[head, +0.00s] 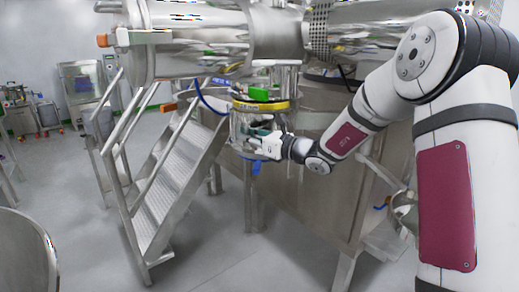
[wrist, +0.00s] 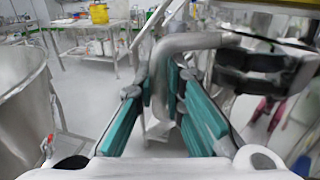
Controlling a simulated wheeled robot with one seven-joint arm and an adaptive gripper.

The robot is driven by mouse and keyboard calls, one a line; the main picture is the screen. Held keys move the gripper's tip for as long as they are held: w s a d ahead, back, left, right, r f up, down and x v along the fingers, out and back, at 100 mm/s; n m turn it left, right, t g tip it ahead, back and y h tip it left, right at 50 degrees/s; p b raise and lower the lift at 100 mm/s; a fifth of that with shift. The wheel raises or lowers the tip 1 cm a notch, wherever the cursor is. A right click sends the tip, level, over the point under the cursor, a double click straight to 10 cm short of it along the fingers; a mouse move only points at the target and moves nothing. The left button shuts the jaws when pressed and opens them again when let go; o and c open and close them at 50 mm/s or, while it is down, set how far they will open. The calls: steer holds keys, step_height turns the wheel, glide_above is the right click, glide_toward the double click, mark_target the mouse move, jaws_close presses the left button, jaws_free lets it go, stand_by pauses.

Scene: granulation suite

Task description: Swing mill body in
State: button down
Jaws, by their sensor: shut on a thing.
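The mill body (head: 243,128) is a steel cylinder with a yellow band near its top, below the large machine in the middle of the head view. My gripper (head: 264,143) is at its front, partly covering it. In the wrist view my gripper (wrist: 163,108) has teal finger pads on both sides of a bent grey metal handle (wrist: 190,43), and it is shut on this handle. The handle curves up and to the right between the fingers. I cannot tell from these views how far the mill body stands from its closed position.
Metal stairs with handrails (head: 165,185) stand left of the mill. A large steel vessel (head: 335,175) is behind my arm. A round steel bin (wrist: 25,110) is at the wrist view's left. A table (wrist: 95,32) stands farther back. Floor at front centre is clear.

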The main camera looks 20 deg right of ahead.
mark_target(243, 151)
steer(key=shift+m+t+h, duration=0.5)
steer(key=shift+m+h, duration=0.2)
steer(key=w+b, duration=0.1)
steer(key=w, duration=0.4)
steer(key=shift+w+r+b, duration=0.1)
steer(key=shift+b, duration=0.3)
steer(key=c, duration=1.7)
jaws_free()
steer(key=shift+w, duration=0.2)
steer(key=shift+o, duration=0.2)
steer(key=shift+s, duration=0.1)
steer(key=v, duration=1.2)
steer(key=shift+a, duration=0.1)
